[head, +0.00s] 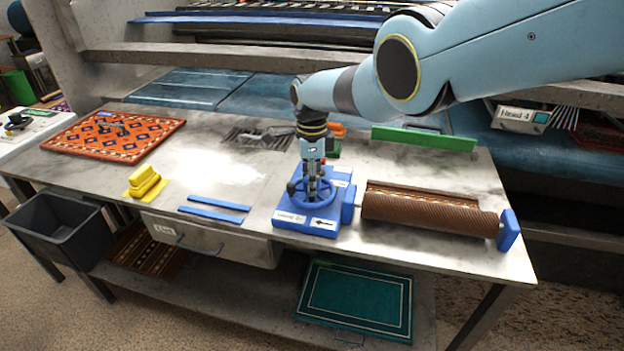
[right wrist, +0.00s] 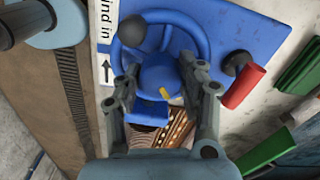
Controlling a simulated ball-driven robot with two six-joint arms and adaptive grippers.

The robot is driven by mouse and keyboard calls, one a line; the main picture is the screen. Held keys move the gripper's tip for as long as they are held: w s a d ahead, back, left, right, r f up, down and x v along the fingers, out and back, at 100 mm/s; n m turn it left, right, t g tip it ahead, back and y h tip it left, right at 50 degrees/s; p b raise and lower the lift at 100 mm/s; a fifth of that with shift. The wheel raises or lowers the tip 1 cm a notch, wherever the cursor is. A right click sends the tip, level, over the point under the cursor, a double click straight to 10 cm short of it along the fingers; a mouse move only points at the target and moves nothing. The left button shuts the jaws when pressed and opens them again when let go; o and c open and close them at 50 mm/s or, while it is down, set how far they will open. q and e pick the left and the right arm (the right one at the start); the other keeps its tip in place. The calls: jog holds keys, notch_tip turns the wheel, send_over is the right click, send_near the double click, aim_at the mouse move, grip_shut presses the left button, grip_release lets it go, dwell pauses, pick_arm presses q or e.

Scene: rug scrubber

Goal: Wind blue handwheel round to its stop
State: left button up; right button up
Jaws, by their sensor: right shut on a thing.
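The blue handwheel (head: 296,198) lies flat on a blue base (head: 322,226) at the front of the bench. It also shows in the right wrist view (right wrist: 203,36), with a round hub, a yellow mark and a dark ball knob (right wrist: 132,30) at its rim. My right gripper (head: 313,194) points down onto the wheel. In the right wrist view its fingers (right wrist: 160,74) stand either side of the hub and are shut on the handwheel. The fingers hide part of the rim. My left gripper is out of view.
A brown roller (head: 430,215) joins the base on the right. A red handle (right wrist: 243,86) stands beside the wheel. A green bar (head: 424,138) is behind. Blue strips (head: 217,208) and a yellow block (head: 143,180) lie left. The bench's middle left is clear.

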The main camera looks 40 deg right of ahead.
jog(key=m, duration=0.5)
jog(key=shift+w+r+m, duration=0.1)
jog(key=shift+w+m, duration=0.05)
jog(key=shift+m, duration=0.15)
jog(key=m, duration=0.4)
jog(key=shift+m, duration=0.3)
jog(key=o, duration=1.2)
notch_tip(320, 180, up, 12)
jog(key=shift+f, duration=0.1)
jog(key=shift+c, duration=0.5)
